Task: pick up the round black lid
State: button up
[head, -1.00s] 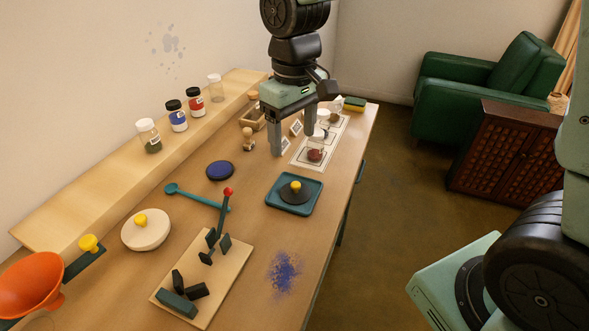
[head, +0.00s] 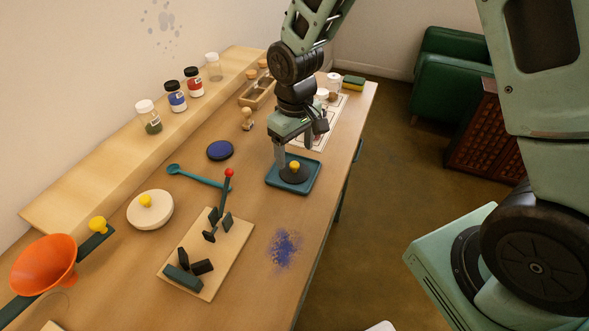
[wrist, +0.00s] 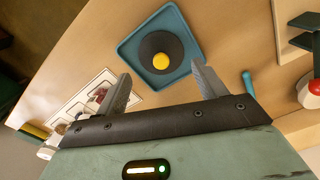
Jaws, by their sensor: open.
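The round black lid (head: 292,175) has a yellow knob and lies on a teal square tray (head: 308,185) on the table. It also shows in the wrist view (wrist: 152,47), ahead of the fingers. My gripper (head: 294,154) is open and empty, just above and behind the lid in the head view. In the wrist view my two fingers (wrist: 163,88) are spread apart, with the lid beyond their tips and nothing between them.
A dark blue disc (head: 220,150) and a teal spoon (head: 200,178) lie left of the tray. A wooden board with dark blocks and a red-topped lever (head: 229,174) stands nearer. Spilled blue powder (head: 284,246) lies on bare table in front.

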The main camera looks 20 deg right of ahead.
aim_at(295, 164)
notch_tip(295, 164, down, 5)
jog(key=shift+f+p, duration=0.1)
jog(key=shift+p, duration=0.4)
jog(key=c, duration=0.6)
